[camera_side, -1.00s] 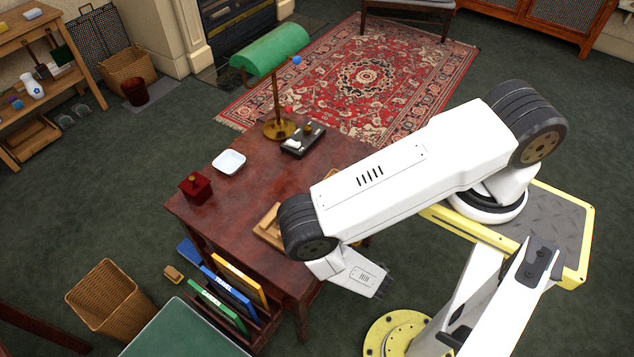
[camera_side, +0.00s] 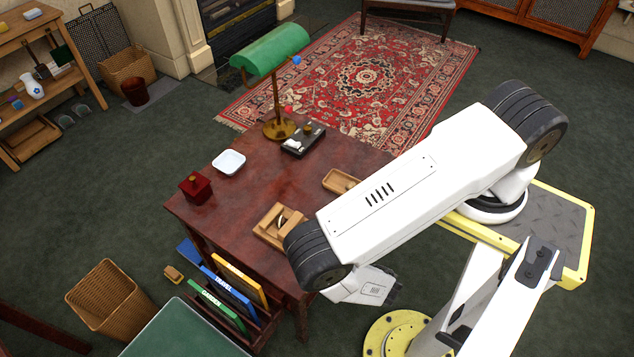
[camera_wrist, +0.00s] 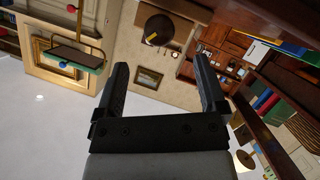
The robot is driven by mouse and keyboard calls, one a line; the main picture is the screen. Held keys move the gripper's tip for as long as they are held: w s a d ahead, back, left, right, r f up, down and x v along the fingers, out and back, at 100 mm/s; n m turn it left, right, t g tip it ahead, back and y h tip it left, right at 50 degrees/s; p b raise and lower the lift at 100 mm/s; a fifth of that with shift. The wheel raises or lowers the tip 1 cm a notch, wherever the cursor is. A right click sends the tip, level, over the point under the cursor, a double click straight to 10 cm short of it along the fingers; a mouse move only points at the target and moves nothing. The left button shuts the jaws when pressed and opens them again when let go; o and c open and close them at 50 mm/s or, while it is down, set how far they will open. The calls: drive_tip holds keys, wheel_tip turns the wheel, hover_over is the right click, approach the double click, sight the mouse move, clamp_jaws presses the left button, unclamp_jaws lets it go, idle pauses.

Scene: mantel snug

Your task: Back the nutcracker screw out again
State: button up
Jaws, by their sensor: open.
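What looks like the nutcracker, a light wooden block (camera_side: 272,234) with a small pale curved piece in its hollow, lies on the dark red wooden table (camera_side: 232,200) near its right front part. Its screw is too small to make out, and my arm's dark joint stands close in front of it. My gripper (camera_side: 394,291) is off the table's right side, apart from the nutcracker. In the wrist view, my gripper (camera_wrist: 161,70) has its two dark fingers wide apart with nothing between them. The nutcracker does not show clearly there.
A shallow wooden tray (camera_side: 339,181) lies behind the nutcracker. A red box (camera_side: 195,188), a white dish (camera_side: 229,162), a black desk set (camera_side: 304,139) and a green-shaded lamp (camera_side: 271,47) stand farther left and back. The table's middle is clear.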

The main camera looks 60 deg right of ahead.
drive_tip(key=shift+d, duration=0.1)
drive_tip(key=shift+w+d+f+m+y, duration=0.1)
drive_tip(key=shift+w+d+m+y, duration=0.15)
drive_tip(key=shift+d+m+y, duration=0.25)
drive_tip(key=shift+w+d+f+m+y, duration=0.1)
drive_tip(key=shift+w+d+m+y, duration=0.25)
drive_tip(key=shift+y, duration=0.25)
drive_tip(key=shift+s+d+r+m+y, duration=0.15)
drive_tip(key=shift+s+r+m+y, duration=0.1)
drive_tip(key=shift+m+y, duration=0.35)
drive_tip(key=shift+s+d+r+m+y, duration=0.15)
drive_tip(key=shift+s+r+m+y, duration=0.05)
drive_tip(key=shift+m+y, duration=0.35)
drive_tip(key=shift+w, duration=0.1)
drive_tip(key=shift+x, duration=3.85)
drive_tip(key=shift+f, duration=0.15)
